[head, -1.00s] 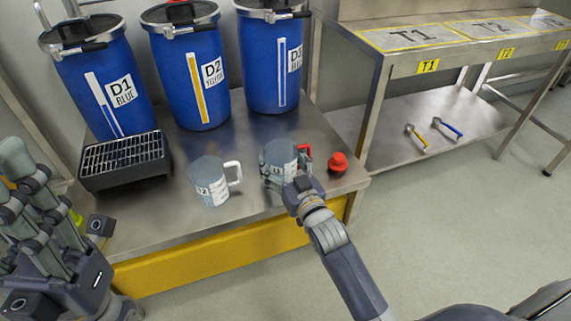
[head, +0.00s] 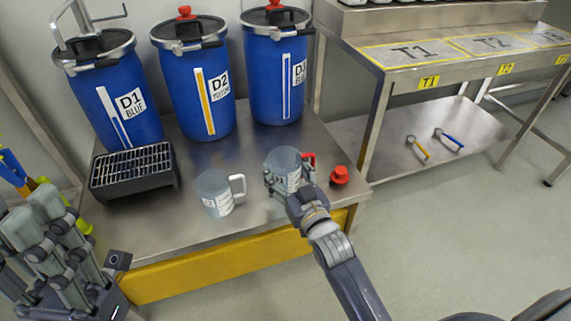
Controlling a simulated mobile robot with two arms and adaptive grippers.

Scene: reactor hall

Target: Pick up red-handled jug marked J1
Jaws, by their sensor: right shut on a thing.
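The red-handled jug (head: 281,161) is a grey, clear-sided jug with a white label, on or just above the steel bench; I cannot tell if its base touches. Its red handle shows at its right side. My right gripper (head: 290,187) is shut on this jug from the front and hides part of its lower body. The mark on its label is too small to read surely. My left gripper (head: 45,225) is at the lower left, away from the jug, with its fingers pointing up; its opening is unclear.
A white-handled jug (head: 213,190) stands to the left on the bench (head: 180,225). A red knob-like piece (head: 340,176) lies at the right. A black grated box (head: 133,172) and blue drums (head: 205,95) stand behind. Table T1 (head: 400,62) is at the right.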

